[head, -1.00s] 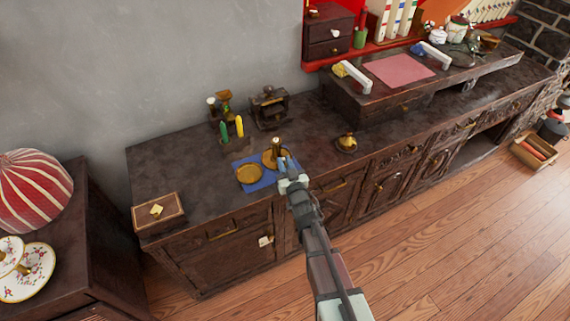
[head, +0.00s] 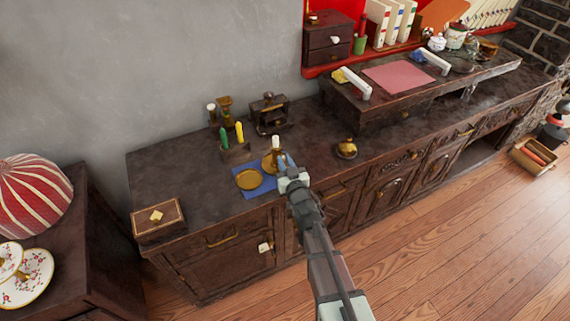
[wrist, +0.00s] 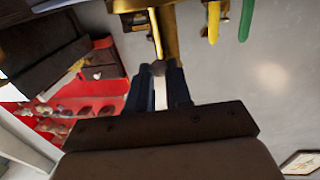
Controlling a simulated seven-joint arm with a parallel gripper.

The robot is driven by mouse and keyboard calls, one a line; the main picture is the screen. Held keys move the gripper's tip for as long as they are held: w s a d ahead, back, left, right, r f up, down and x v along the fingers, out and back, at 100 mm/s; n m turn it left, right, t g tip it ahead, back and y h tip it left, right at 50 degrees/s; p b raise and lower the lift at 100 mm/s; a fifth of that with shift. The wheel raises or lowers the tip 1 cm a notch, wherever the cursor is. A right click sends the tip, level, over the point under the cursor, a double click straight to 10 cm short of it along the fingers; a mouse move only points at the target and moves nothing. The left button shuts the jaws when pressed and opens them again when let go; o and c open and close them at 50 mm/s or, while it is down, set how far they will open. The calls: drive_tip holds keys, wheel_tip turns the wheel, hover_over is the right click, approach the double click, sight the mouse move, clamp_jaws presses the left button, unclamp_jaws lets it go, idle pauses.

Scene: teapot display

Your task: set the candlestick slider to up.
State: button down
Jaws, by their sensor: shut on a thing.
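The brass candlestick (head: 267,163) stands on a blue cloth on the dark cabinet top. A pale candle (head: 276,142) shows at its top. My gripper (head: 285,162) is at the candlestick's right side in the head view and hides part of it. In the wrist view the brass candlestick (wrist: 169,38) rises just beyond my dark blue fingers (wrist: 159,84). They are shut on a small part at the candlestick, which I take to be the slider; the fingers mostly hide it.
A gold dish (head: 249,180) lies on the blue cloth (head: 266,188) to the left. A holder with a green candle (head: 224,138) and a yellow candle (head: 239,133) stands behind. A small brass item (head: 346,148) sits to the right. A wooden box (head: 158,220) is at the left end.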

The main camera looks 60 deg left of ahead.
drive_tip(key=c, duration=1)
unclamp_jaws()
drive_tip(key=shift+c, duration=0.2)
drive_tip(key=shift+d, duration=0.1)
drive_tip(key=s+d, duration=0.2)
drive_tip(key=d, duration=1.1)
drive_tip(key=shift+d, duration=0.25)
drive_tip(key=shift+s, duration=0.1)
